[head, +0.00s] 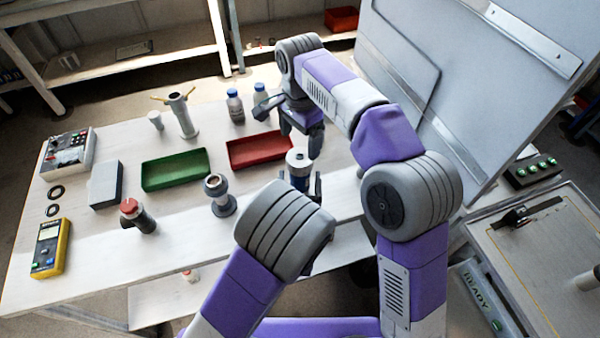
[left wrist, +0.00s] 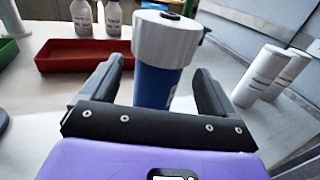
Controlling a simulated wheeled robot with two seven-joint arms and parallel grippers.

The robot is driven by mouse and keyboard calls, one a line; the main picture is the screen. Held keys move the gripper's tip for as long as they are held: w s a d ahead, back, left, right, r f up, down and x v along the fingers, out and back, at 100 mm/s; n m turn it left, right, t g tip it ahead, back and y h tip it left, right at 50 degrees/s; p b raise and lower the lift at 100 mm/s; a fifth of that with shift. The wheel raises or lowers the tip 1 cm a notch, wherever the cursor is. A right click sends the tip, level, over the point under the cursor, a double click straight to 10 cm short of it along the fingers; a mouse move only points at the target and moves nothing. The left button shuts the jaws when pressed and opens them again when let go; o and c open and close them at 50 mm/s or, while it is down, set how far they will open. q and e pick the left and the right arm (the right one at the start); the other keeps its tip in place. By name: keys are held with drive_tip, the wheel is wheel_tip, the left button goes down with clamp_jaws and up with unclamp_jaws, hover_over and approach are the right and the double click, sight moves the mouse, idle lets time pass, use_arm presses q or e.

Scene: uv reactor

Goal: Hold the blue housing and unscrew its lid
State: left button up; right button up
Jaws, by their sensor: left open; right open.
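The blue housing (head: 300,183) stands upright on the white table, partly hidden by my left arm in the head view. Its grey-white lid (head: 298,158) sits on top. In the left wrist view the blue body (left wrist: 153,88) and the wide lid (left wrist: 166,40) with a dark top centre show close up. My left gripper (left wrist: 158,80) is open, with one finger on each side of the blue body; gaps show beside it. In the head view my left gripper (head: 303,190) is mostly hidden behind its wrist.
A red tray (head: 262,149) and a green tray (head: 176,169) lie left of the housing. A dark-and-grey fitting (head: 221,196) stands nearby. Two bottles (head: 236,107) stand behind the red tray. Two white cylinders (left wrist: 262,75) stand right of the housing. A large grey panel (head: 470,60) rises at the right.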

sight(300, 157)
use_arm(q)
drive_tip(key=w, duration=0.2)
drive_tip(key=shift+w+f, duration=0.1)
drive_tip(key=shift+w, duration=0.3)
use_arm(e)
drive_tip(key=shift+w+f, duration=0.1)
drive_tip(key=shift+w, duration=0.1)
use_arm(q)
drive_tip(key=shift+w, duration=0.7)
clamp_jaws()
use_arm(e)
drive_tip(key=shift+s+a+f, duration=0.1)
drive_tip(key=shift+f, duration=0.3)
drive_tip(key=shift+r, duration=0.35)
drive_tip(key=shift+f, duration=3.95)
